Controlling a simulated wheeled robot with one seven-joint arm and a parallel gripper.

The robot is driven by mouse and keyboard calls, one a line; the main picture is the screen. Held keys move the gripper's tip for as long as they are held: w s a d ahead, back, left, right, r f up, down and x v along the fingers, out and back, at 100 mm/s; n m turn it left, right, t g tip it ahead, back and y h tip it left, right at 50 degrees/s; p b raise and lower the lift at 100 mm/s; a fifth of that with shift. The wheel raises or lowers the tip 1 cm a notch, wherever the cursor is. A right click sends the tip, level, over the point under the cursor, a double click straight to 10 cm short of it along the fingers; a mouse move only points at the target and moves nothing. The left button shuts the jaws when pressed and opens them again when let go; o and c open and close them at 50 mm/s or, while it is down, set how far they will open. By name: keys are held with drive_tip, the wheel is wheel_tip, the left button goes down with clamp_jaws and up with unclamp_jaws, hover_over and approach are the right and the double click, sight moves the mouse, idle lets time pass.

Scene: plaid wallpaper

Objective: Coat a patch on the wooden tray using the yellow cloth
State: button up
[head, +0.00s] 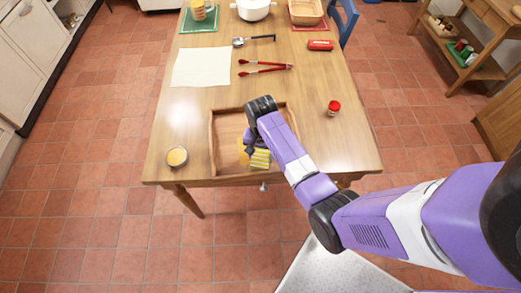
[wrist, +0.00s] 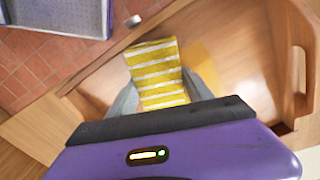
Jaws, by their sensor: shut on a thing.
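The wooden tray (head: 213,150) lies near the front edge of the table, and its floor and walls fill much of the wrist view (wrist: 262,72). My gripper (head: 256,147) is over the tray, shut on the yellow cloth (head: 261,159). In the wrist view the yellow-and-white striped cloth (wrist: 155,62) sticks out between the grey fingers. A yellow patch (wrist: 201,58) shows on the tray floor beside the cloth; part of it shows in the head view (head: 242,150). My arm hides part of the tray. I cannot tell whether the cloth touches the floor.
A small bowl of yellow stuff (head: 177,157) stands left of the tray. A red-lidded jar (head: 333,107) stands to the right. Red tongs (head: 265,67), a white sheet (head: 201,67), a ladle (head: 254,40) and a red item (head: 320,45) lie farther back.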

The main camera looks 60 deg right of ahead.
drive_tip(key=shift+r, duration=3.05)
drive_tip(key=shift+r, duration=0.1)
drive_tip(key=shift+r, duration=1.4)
